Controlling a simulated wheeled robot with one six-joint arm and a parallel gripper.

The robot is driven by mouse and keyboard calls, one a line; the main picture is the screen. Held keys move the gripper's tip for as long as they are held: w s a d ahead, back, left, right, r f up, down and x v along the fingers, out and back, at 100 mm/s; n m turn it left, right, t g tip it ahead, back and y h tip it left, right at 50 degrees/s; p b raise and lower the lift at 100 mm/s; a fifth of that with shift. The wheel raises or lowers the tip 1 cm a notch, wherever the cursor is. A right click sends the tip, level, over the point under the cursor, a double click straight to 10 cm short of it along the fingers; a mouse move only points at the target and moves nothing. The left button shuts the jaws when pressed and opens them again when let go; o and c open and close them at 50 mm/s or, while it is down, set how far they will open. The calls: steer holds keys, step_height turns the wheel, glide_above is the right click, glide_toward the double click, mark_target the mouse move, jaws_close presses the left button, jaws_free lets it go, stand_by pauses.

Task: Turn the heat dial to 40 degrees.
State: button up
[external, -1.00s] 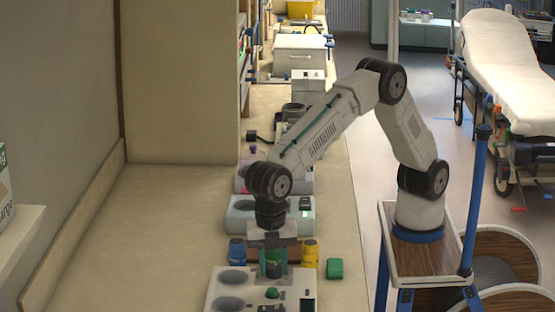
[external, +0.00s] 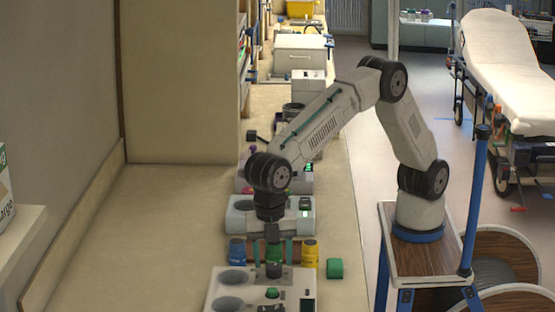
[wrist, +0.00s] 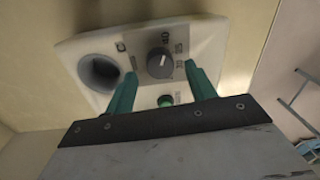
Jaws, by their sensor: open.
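The heat dial (wrist: 160,62) is a round dark knob on a pale control unit (wrist: 95,47). Printed marks stand around it, including what looks like 40 above and 35 and 30 to the right. A light pointer line shows on the knob, but its exact reading is too small to tell. My gripper (wrist: 162,72) has two green fingers, spread apart on either side of the knob in the picture; I see no contact. In the external view my gripper (external: 273,254) hangs over the far edge of the front unit (external: 223,303).
The unit has a round well (wrist: 100,72) and a green button (wrist: 165,101). In the external view a blue object (external: 237,251), a yellow one (external: 310,253) and a green one (external: 335,268) stand close by. Another pale unit (external: 240,213) is behind. The counter to the left is clear.

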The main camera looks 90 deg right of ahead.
mark_target(276, 267)
step_height(276, 267, up, 6)
steer(key=shift+w+f, duration=0.1)
steer(key=shift+w, duration=0.05)
stand_by(0.3)
steer(key=m, duration=0.1)
steer(key=s+m+t, duration=0.1)
steer(key=m, duration=0.1)
steer(key=shift+f, duration=0.15)
steer(key=f, duration=0.7)
steer(key=shift+w+d+f, duration=0.1)
steer(key=shift+w+f, duration=0.05)
steer(key=shift+w, duration=0.05)
